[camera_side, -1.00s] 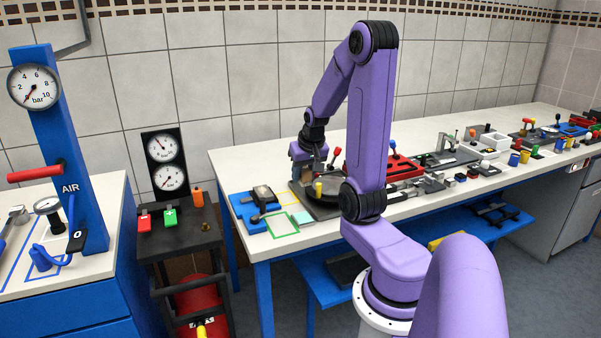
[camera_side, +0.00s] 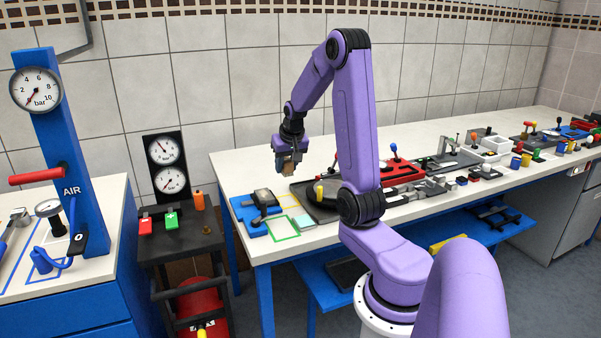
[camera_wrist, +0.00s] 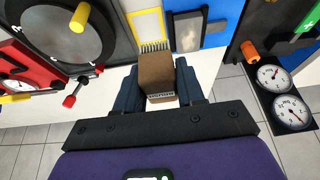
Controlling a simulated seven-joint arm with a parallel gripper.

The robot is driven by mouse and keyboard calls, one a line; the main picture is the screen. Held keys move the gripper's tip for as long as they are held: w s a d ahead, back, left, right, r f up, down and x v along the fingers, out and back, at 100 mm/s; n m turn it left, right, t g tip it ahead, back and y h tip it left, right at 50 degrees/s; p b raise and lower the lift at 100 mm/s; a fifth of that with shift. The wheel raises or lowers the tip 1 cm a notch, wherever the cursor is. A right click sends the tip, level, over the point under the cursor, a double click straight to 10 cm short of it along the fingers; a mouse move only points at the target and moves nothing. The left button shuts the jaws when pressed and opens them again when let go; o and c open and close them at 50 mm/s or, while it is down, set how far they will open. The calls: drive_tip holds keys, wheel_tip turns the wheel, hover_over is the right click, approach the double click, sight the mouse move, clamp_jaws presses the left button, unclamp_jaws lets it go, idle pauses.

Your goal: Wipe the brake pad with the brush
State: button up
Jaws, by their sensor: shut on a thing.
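My gripper (camera_side: 285,165) is shut on the brush (camera_wrist: 156,72), a brown block with pale bristles showing at its edges in the wrist view. It holds the brush above the back of the bench, apart from the surface. The brush also shows as a small tan block in the side view (camera_side: 288,169). What looks like the brake pad (camera_wrist: 188,30) is a grey plate on a blue base at the top of the wrist view, beyond the brush. In the side view the pad (camera_side: 263,196) sits on the blue base (camera_side: 243,207), left of and below my gripper.
A round dark plate with a yellow knob (camera_wrist: 79,18) lies beside the pad base. Yellow and green outlines (camera_side: 282,228) mark the bench near its left end. A red fixture (camera_wrist: 28,70) and a dark stand with two gauges (camera_side: 166,162) flank the area.

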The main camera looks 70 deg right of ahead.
hover_over(267, 197)
drive_tip(key=w+d, duration=0.4)
drive_tip(key=f, duration=0.2)
drive_tip(key=shift+w+a+f, duration=0.1)
drive_tip(key=shift+a+f, duration=0.05)
drive_tip(key=shift+f, duration=2.8)
wheel_tip(267, 197, down, 2)
drive_tip(key=shift+s+a, duration=0.65)
drive_tip(key=shift+s, duration=0.05)
drive_tip(key=shift+c, duration=0.4)
drive_tip(key=shift+s+a, duration=1.8)
drive_tip(key=shift+s, duration=0.05)
drive_tip(key=shift+w+d+r, duration=0.1)
drive_tip(key=shift+w+d, duration=2.45)
drive_tip(key=shift+w, duration=0.05)
wheel_tip(267, 197, up, 8)
